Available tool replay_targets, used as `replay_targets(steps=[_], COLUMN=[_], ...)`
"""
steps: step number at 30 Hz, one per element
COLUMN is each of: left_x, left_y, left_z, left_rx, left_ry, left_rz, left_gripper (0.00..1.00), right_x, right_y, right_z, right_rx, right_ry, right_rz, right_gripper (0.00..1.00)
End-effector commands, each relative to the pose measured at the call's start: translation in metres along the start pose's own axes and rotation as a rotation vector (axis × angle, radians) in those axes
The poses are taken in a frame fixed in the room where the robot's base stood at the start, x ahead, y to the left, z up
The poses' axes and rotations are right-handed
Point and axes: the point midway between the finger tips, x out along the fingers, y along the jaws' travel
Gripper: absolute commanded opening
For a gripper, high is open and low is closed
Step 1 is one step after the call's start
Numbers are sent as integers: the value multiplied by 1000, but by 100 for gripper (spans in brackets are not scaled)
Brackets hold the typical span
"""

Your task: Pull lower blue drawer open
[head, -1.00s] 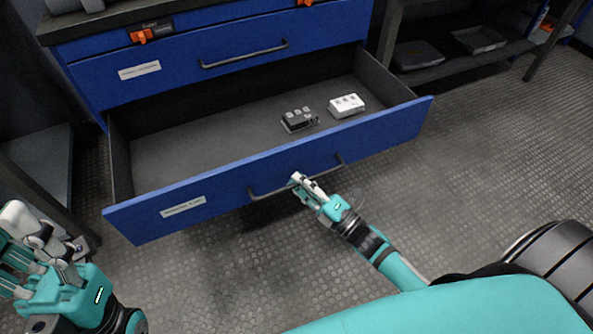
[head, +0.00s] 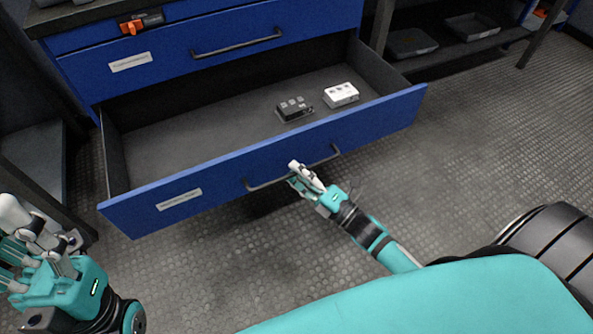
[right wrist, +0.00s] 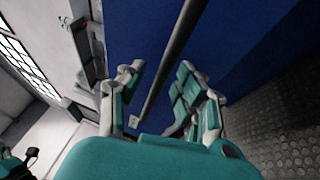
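The lower blue drawer (head: 225,179) stands far open, showing its dark grey interior. Its dark bar handle (head: 265,185) is on the front face and also crosses the right wrist view (right wrist: 172,60). My right gripper (head: 303,177) is at the handle, in front of the drawer face. In the right wrist view its fingers (right wrist: 160,88) are spread, with the bar between them and gaps visible beside it. My left gripper (head: 42,238) is at the lower left, well away from the drawer, with its fingers apart and nothing visible between them.
A dark device (head: 294,108) and a white device (head: 341,95) lie inside the drawer. The upper blue drawer (head: 180,62) is shut. A dark shelf with trays (head: 411,43) stands at the right. The floor (head: 480,125) to the right is clear.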

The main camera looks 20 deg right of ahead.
Motion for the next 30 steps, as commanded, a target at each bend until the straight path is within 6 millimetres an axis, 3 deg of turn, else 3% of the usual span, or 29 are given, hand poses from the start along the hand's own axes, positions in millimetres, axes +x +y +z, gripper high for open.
replay_targets(steps=[12, 16, 21, 30], left_x=[-1, -1, -1, -1], left_y=[0, 0, 0, 0], left_z=[0, 0, 1, 1], left_rx=[-1, -1, -1, -1], left_ry=[-3, -3, -3, -4], left_rz=[0, 0, 0, 1], left_gripper=[40, 40, 40, 40], right_x=[-82, -102, -114, -115], right_y=[-1, -1, 0, 0], right_z=[0, 0, 0, 0], right_rx=[1, 1, 1, 1], right_ry=[-1, -1, 0, 0], right_rz=[-4, -2, 0, 0], right_gripper=[34, 34, 34, 34])
